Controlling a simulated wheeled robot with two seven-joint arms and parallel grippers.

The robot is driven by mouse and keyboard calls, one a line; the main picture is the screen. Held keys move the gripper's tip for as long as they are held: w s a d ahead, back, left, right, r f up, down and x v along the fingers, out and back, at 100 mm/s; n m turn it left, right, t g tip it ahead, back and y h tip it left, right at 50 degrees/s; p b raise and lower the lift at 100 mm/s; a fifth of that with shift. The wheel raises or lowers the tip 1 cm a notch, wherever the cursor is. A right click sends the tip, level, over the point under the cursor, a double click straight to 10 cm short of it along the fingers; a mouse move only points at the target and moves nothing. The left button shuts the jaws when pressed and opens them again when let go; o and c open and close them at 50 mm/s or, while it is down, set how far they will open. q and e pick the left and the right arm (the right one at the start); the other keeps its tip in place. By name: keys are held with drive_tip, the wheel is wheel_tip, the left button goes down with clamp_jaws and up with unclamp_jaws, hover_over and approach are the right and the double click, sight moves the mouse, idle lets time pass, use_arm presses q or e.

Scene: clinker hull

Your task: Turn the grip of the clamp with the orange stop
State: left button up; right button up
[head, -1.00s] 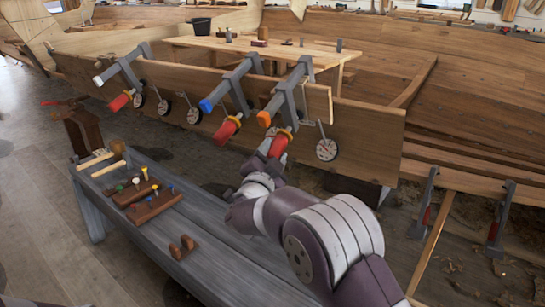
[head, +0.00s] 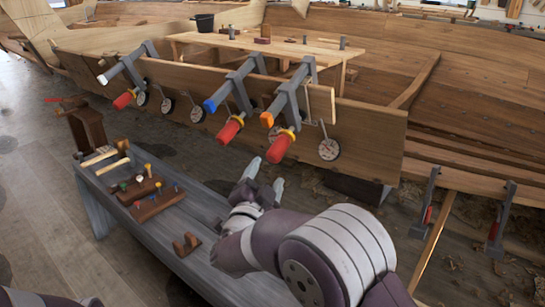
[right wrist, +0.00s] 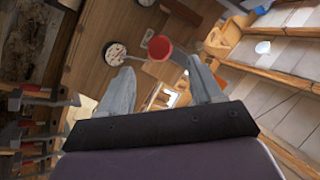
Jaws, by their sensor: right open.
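The clamp with the orange stop (head: 267,119) is the rightmost of three grey clamps on the plank's upper edge. Its red grip (head: 281,147) hangs below the bar, tilted down to the left, with a yellow collar at its top. My right gripper (head: 264,177) is open and empty, below this grip and apart from it. In the right wrist view a round red grip end (right wrist: 160,47) shows ahead, beyond and between the spread fingers (right wrist: 163,88). My left gripper is not in view.
The blue-stop clamp (head: 210,105) and white-stop clamp (head: 103,79) stand to the left, with red grips. A round dial (head: 328,149) is right of the orange-stop clamp's grip. A grey bench (head: 110,207) with tools lies below left.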

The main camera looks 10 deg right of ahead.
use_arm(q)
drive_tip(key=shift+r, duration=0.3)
use_arm(e)
drive_tip(key=v, duration=0.4)
drive_tip(key=shift+f, duration=0.1)
idle(0.8)
